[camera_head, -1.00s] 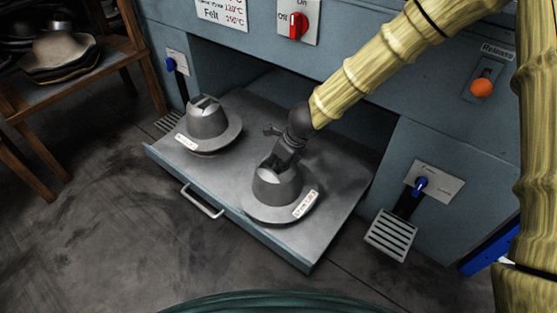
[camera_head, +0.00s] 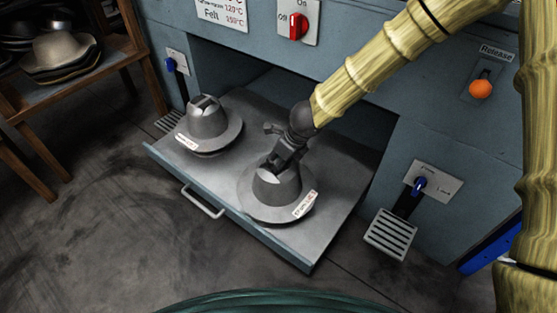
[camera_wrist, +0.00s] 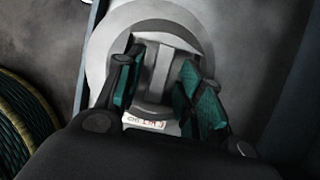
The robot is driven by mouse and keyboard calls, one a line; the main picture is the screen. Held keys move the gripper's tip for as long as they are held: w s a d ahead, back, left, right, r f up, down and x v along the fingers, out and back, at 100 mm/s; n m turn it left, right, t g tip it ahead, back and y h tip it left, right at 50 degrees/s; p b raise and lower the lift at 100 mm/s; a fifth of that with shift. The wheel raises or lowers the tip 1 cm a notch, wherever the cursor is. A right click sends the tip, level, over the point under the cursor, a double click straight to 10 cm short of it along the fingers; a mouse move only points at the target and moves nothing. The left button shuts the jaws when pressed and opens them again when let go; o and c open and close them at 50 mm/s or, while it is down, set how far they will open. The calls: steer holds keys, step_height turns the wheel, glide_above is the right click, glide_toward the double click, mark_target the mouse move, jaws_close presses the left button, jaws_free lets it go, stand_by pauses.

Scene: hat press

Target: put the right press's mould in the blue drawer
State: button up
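The right press's mould (camera_head: 278,187) is a grey metal hat shape with a wide brim and a white label, on the right half of the pulled-out metal drawer (camera_head: 335,185). My gripper (camera_head: 279,160) is at its top. In the wrist view, the teal-padded fingers (camera_wrist: 160,80) stand on both sides of the raised bar on the mould (camera_wrist: 160,72) and appear shut on it. A pale ring shows around the brim; I cannot tell whether the mould is clear of the surface. No container clearly recognisable as the blue drawer's inside shows.
A second, similar mould (camera_head: 208,122) sits on the left half. The drawer front has a handle (camera_head: 203,202). The blue-grey press body (camera_head: 430,130) stands behind, with a pedal (camera_head: 391,234) at right. A hat rack (camera_head: 70,85) is at left. A blue object (camera_head: 490,250) shows at right.

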steer(key=p+v, duration=0.6)
steer(key=v, duration=0.5)
steer(key=shift+r, duration=0.1)
steer(key=s+d+f+n+g+h, duration=0.1)
steer(key=s+d+f+n+h, duration=0.1)
steer(key=s+d+f+n, duration=0.65)
steer(key=s+d+f+n+h, duration=0.2)
steer(key=s+d+f+n, duration=0.2)
steer(key=s+d+f, duration=0.55)
steer(key=s+d+f+n, duration=0.1)
steer(key=s+f+n, duration=0.3)
steer(key=s+n, duration=0.2)
steer(key=s+d+f+n+g, duration=0.1)
steer(key=s+f+n, duration=0.4)
steer(key=s, duration=0.5)
steer(key=shift+d+n+g, duration=0.2)
steer(key=shift+n+g, duration=0.1)
steer(key=shift+n, duration=0.35)
steer(key=shift+f, duration=0.15)
